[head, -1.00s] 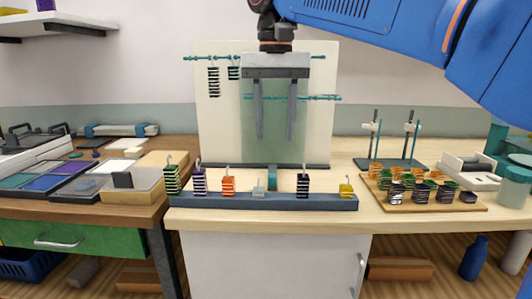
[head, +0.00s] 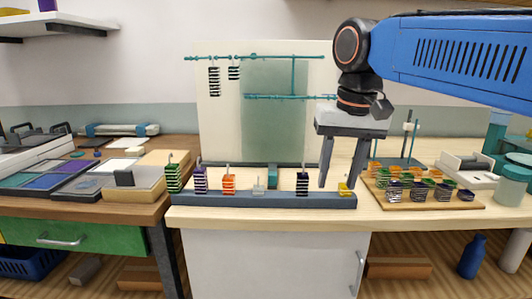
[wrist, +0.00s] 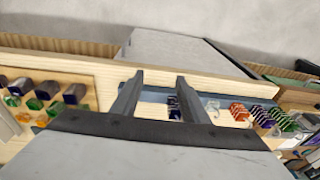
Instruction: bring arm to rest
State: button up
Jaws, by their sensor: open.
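My gripper (head: 342,172) is open and empty in the head view. It hangs in front of the board, above the right end of the blue-grey rack, and hides part of the view behind it. In the wrist view my gripper (wrist: 158,92) points its two spread fingers toward the rack, with nothing held between them. My blue arm reaches in from the upper right.
The rack (head: 265,200) holds several hooked weights, with a yellow one (head: 345,189) by my fingers. A wooden tray (head: 450,204) of coloured blocks sits right.

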jog(key=s+d+f+t, duration=0.1)
jog(key=s+d+f, duration=0.3)
jog(key=f, duration=0.4)
jog(key=s+d+f+t, duration=0.1)
jog(key=s+d+f, duration=0.4)
jog(key=f, duration=0.3)
jog(key=s+d+f+t, duration=0.1)
jog(key=s+d+f, duration=0.3)
jog(key=f, duration=0.4)
jog(key=shift+s+d+h, duration=0.3)
jog(key=shift+s+d, duration=0.1)
jog(key=shift+c, duration=1.2)
